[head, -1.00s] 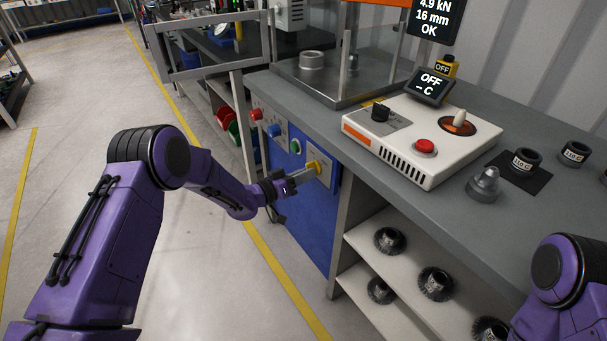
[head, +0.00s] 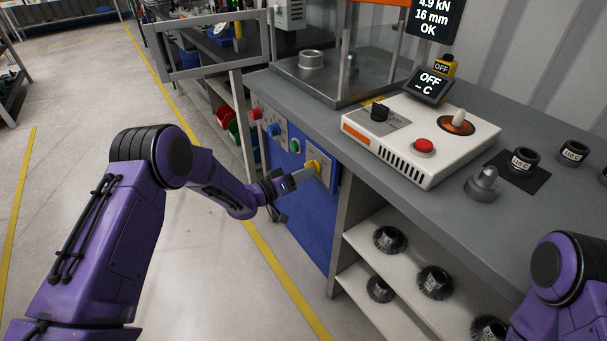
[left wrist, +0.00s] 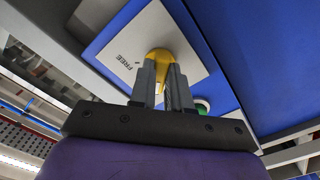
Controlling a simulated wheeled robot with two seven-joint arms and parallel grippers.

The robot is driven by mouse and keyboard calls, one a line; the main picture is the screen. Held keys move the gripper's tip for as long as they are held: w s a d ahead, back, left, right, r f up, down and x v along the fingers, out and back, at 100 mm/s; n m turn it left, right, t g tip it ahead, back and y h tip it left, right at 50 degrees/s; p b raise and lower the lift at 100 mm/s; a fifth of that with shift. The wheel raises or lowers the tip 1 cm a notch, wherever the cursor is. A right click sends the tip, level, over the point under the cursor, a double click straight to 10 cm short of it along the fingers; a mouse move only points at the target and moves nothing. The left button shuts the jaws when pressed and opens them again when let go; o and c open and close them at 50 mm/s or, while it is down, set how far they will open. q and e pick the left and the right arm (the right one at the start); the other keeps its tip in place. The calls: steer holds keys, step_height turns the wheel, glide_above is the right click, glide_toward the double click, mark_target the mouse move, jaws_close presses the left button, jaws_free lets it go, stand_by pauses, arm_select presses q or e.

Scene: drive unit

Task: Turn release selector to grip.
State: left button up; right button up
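The yellow release selector (head: 314,166) sits on a pale plate on the front of the blue cabinet under the bench. My left gripper (head: 304,174) reaches it from the left, fingertips at the knob. In the left wrist view the fingers (left wrist: 164,72) are close together with the yellow selector (left wrist: 156,54) between their tips, so the gripper looks shut on it. The word FREE shows on the plate (left wrist: 118,42) beside the knob; the fingers hide part of the plate and any other label. My right gripper is out of view; only part of that arm shows at lower right.
A green button (head: 295,146), a blue knob (head: 274,130) and a red knob (head: 256,114) are on the same cabinet front. A white control box (head: 420,138) stands on the bench (head: 330,122). Shelves with dark round parts (head: 389,240) are to the right. Floor left is clear.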

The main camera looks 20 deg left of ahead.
arm_select(q)
steer(key=o, duration=0.4)
steer(key=v, duration=1)
steer(key=shift+s+a+b, duration=0.2)
steer(key=shift+b, duration=0.1)
steer(key=s+a+f+n+g+y+p, duration=0.1)
steer(key=s+a+f+n+g+y, duration=0.15)
steer(key=s+f+y, duration=0.35)
steer(key=s+a+f+n+g+y, duration=0.1)
steer(key=s+f+n+y, duration=0.2)
steer(key=s+f+y, duration=0.35)
steer(key=s+f+g+p, duration=0.1)
steer(key=s+f+g, duration=0.1)
steer(key=s, duration=0.6)
steer(key=s+f+g+y, duration=0.1)
steer(key=s+f+g, duration=0.1)
steer(key=s, duration=0.6)
steer(key=s+f+g+y+p, duration=0.1)
steer(key=s+f+g, duration=0.1)
steer(key=s, duration=0.6)
steer(key=shift+s+a+f+n+g+p, duration=0.25)
steer(key=shift+s+g+p, duration=0.1)
steer(key=shift+g, duration=0.4)
